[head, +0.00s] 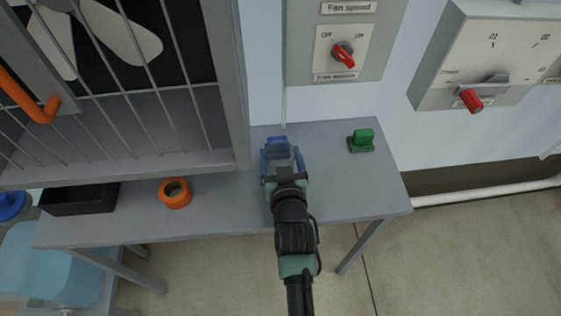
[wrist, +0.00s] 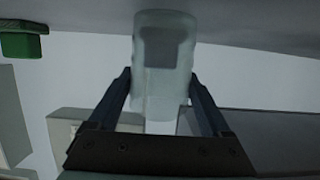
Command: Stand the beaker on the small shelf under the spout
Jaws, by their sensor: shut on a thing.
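The beaker (wrist: 160,60) is a pale, translucent vessel between the two fingers in the wrist view. My gripper (wrist: 162,88) is shut on it, one dark finger on each side. In the head view my gripper (head: 280,155) is over the grey table, right of the barred cabinet. The beaker is hard to make out there; a blue patch (head: 277,140) shows at the fingertips, and I cannot tell what it belongs to. I cannot make out the spout or the small shelf in either view.
On the table (head: 330,190) are a green block (head: 361,140) at right, an orange ring (head: 175,193) and a black tray (head: 78,200) at left. The barred cabinet (head: 243,100) stands at upper left. Control boxes with red knobs (head: 343,54) hang on the wall.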

